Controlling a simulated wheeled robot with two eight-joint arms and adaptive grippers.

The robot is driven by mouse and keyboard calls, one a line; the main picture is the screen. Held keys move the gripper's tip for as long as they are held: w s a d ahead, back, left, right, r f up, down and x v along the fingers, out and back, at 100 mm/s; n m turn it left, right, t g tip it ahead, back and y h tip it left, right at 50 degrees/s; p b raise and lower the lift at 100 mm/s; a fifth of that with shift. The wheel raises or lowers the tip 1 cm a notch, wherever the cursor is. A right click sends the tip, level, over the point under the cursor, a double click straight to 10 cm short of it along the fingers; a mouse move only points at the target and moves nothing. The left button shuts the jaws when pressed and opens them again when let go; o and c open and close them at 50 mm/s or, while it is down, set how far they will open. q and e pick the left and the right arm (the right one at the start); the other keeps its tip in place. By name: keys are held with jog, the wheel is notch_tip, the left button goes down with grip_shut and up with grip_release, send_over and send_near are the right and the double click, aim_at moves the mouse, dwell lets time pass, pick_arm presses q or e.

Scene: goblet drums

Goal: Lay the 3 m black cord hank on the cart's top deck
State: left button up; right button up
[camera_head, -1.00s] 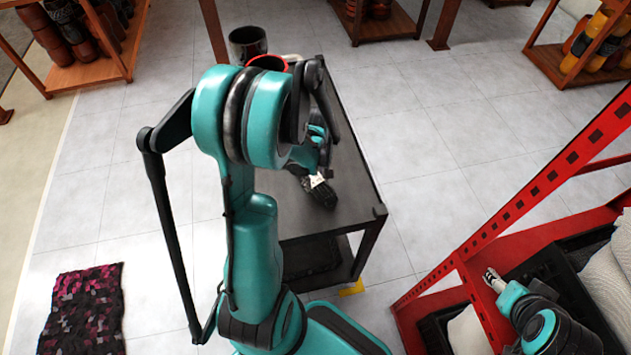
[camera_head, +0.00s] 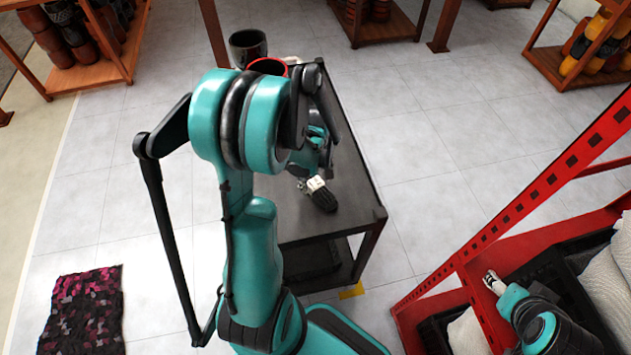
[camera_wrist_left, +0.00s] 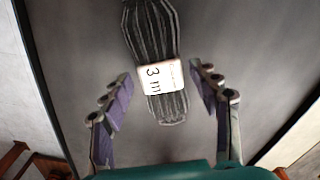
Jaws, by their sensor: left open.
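The black cord hank (camera_head: 323,199) has a white band, which reads "3 m" in the left wrist view (camera_wrist_left: 160,78). It lies on the dark top deck (camera_head: 352,204) of the cart, near the front right corner. My left gripper (camera_wrist_left: 161,71) is open, its two purple-padded fingers spread apart on either side of the hank, with a visible gap on each side. In the head view my left arm hides much of the deck. My right gripper (camera_head: 494,284) is at the lower right, by the red rack, away from the cart.
A black pot (camera_head: 247,45) and a red-rimmed container (camera_head: 268,66) are at the cart's far end. The red rack (camera_head: 470,250) with black bins stands to the right. Wooden drum shelves line the back. A patterned mat (camera_head: 85,310) lies on the floor at left.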

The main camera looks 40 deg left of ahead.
aim_at(316, 183)
pick_arm(q)
notch_tip(316, 183, up, 10)
jog(key=p, duration=0.3)
jog(key=s+d+r+m+t, duration=0.3)
jog(key=d+r+m, duration=0.2)
jog(key=d+m, duration=0.2)
jog(key=s+d+r+m+t, duration=0.2)
jog(key=d+r+m+t, duration=0.2)
jog(key=d+m, duration=0.3)
jog(key=shift+s+d+r+m, duration=0.4)
jog(key=shift+d+r, duration=0.25)
jog(key=shift+d, duration=0.7)
